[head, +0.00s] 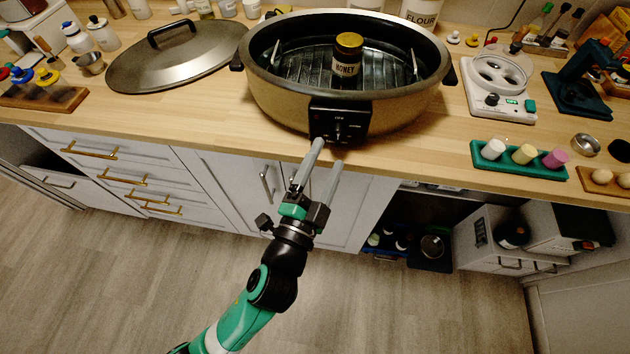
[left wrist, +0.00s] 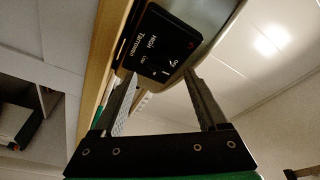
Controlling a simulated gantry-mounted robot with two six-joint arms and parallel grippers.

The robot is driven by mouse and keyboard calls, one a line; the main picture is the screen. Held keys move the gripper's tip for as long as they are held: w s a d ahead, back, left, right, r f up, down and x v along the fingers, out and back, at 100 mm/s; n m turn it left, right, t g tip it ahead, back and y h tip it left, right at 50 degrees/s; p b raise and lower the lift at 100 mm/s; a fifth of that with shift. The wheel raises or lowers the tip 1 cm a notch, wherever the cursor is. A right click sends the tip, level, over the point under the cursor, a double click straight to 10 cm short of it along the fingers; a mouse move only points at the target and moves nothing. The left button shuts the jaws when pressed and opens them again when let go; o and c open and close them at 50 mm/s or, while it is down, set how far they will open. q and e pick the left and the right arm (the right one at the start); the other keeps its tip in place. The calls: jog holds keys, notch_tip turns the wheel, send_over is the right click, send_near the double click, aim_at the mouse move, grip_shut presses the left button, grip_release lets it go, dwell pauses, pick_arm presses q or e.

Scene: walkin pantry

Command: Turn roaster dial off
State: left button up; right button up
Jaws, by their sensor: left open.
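The roaster (head: 275,100) is a large oval pan with a tan body and dark rim on the wooden counter. Its black control panel (head: 350,113) faces forward, and the small dark dial (head: 338,131) is low on it. In the left wrist view the panel (left wrist: 150,45) appears tilted with white lettering; I cannot read the dial's setting. My left gripper (head: 327,153) is open and empty, its fingers pointing up toward the panel just below the dial. The gripper (left wrist: 160,83) also shows in the left wrist view, its fingertips close to the panel; contact is unclear. My right gripper is not in view.
A honey jar (head: 346,65) stands inside the roaster. The roaster lid (head: 170,60) lies on the counter to the left. A green tray (head: 490,163) with coloured pieces and a white appliance (head: 500,90) are to the right. Cabinets (head: 230,180) are below the counter edge.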

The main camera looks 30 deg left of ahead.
pick_arm(q)
jog(key=r+v, duration=0.1)
jog(key=v, duration=0.6)
jog(key=shift+f+b, duration=0.3)
jog(key=shift+f, duration=0.15)
